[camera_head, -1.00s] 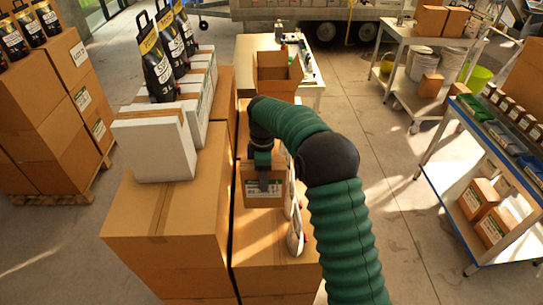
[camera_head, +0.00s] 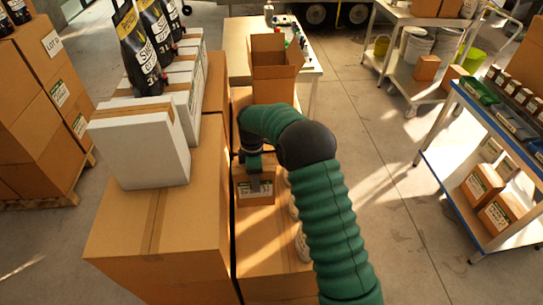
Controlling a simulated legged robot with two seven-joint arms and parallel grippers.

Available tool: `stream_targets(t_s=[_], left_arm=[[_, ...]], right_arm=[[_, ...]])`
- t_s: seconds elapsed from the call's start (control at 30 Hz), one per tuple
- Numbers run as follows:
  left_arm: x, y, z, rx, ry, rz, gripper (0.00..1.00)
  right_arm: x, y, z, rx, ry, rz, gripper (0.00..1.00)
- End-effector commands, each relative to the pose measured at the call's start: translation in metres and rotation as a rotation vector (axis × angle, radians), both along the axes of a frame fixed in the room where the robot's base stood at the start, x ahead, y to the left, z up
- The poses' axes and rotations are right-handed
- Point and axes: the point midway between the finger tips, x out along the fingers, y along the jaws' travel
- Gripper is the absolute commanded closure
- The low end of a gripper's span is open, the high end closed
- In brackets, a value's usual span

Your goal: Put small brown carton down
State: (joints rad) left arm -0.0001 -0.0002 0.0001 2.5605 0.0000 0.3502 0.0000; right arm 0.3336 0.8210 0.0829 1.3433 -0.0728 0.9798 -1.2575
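The small brown carton (camera_head: 262,197) has a white-and-green label and is upright over the right-hand row of large brown boxes (camera_head: 262,262). My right arm, in a green sleeve, comes in from the bottom right. My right gripper (camera_head: 255,180) points down at the carton, with one dark finger against its near face. The other finger is hidden, but the gripper appears shut on the carton. I cannot tell whether the carton's base touches the box below. My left gripper is not in view.
A white carton (camera_head: 140,150) and black pouches (camera_head: 140,45) stand on the left box stack (camera_head: 170,220). White pouches partly show beside my arm. Shelved carts stand right, with clear floor between.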

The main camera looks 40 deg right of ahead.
Motion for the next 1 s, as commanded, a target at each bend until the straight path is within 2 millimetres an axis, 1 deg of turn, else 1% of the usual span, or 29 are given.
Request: stream_targets(t_s=[0.07,0.2,0.3,0.47,0.63,0.73,0.9,0.93,1.0], left_arm=[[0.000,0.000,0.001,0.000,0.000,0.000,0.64],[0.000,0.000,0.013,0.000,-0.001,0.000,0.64],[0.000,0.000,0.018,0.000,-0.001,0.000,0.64],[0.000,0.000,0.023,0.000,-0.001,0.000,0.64],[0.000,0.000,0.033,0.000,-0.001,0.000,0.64],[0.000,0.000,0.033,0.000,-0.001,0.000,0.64],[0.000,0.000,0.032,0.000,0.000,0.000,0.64],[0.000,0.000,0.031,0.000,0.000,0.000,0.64],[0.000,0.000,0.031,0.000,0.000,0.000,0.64]], right_arm=[[0.002,0.000,-0.010,-0.002,-0.003,0.000,1.00],[0.001,-0.001,-0.034,0.000,0.000,0.000,1.00],[0.001,-0.001,-0.052,0.000,-0.001,0.000,1.00],[0.001,-0.001,-0.069,0.001,-0.003,0.000,1.00],[0.001,-0.001,-0.096,0.000,-0.001,0.000,1.00],[0.002,-0.001,-0.103,0.000,-0.004,0.000,1.00],[0.002,-0.001,-0.104,-0.001,-0.005,0.000,1.00],[0.001,0.000,-0.106,0.000,-0.001,0.000,0.40],[0.001,0.000,-0.106,0.000,-0.001,0.000,0.31]])
